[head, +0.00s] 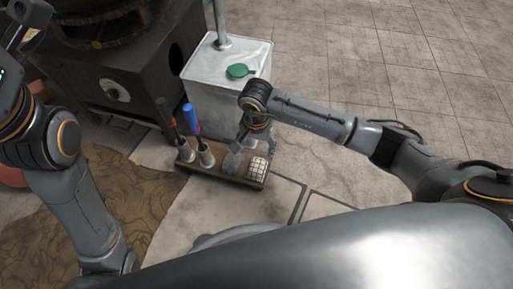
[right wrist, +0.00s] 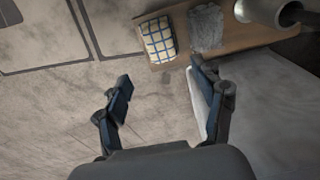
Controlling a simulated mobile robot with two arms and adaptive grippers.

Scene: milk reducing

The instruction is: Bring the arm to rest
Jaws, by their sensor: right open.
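My right arm reaches in from the right in the head view. Its gripper (head: 244,138) hangs above the right part of a wooden rack, by the front of a white box. In the right wrist view the right gripper (right wrist: 160,77) has its fingers wide apart with nothing between them. My left arm stands at the left of the head view. Its gripper (head: 27,18) is raised at the top left corner and partly cut off, so its fingers are unclear.
The wooden rack (head: 221,178) holds a blue-handled tool (head: 191,120), a dark-handled tool (head: 166,116), a grey pad (head: 232,161) and a checked sponge (head: 258,168). The white box (head: 205,71) carries a green lid (head: 240,71). A dark stove (head: 150,70) stands left. Tiled floor (head: 420,60) is clear at right.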

